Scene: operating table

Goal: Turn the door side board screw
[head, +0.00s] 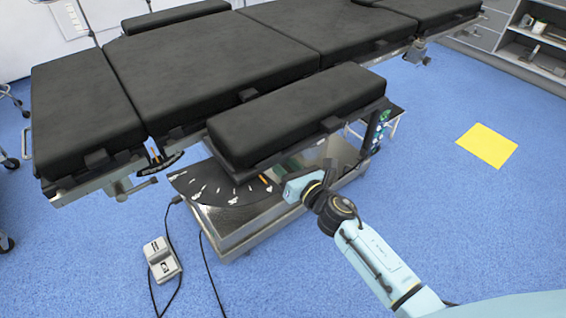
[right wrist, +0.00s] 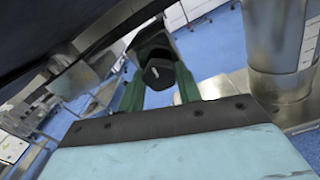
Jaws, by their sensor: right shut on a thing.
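The side board (head: 300,112) is a black padded board level beside the operating table (head: 200,70), on its near side. My right gripper (head: 293,168) reaches in under the near edge of this board in the head view; its fingertips are hard to make out there. In the right wrist view, the green fingers of my right gripper (right wrist: 158,88) stand on both sides of a black knob, the screw (right wrist: 159,72). They are shut on it. The screw is hidden by the board in the head view. My left gripper is not in view.
Below the board are a dark fan-shaped plate with white marks (head: 215,188) and the metal table base (head: 245,222). In the right wrist view a metal column (right wrist: 278,45) stands close on the right. A pedal box (head: 161,259) with cables lies on the blue floor.

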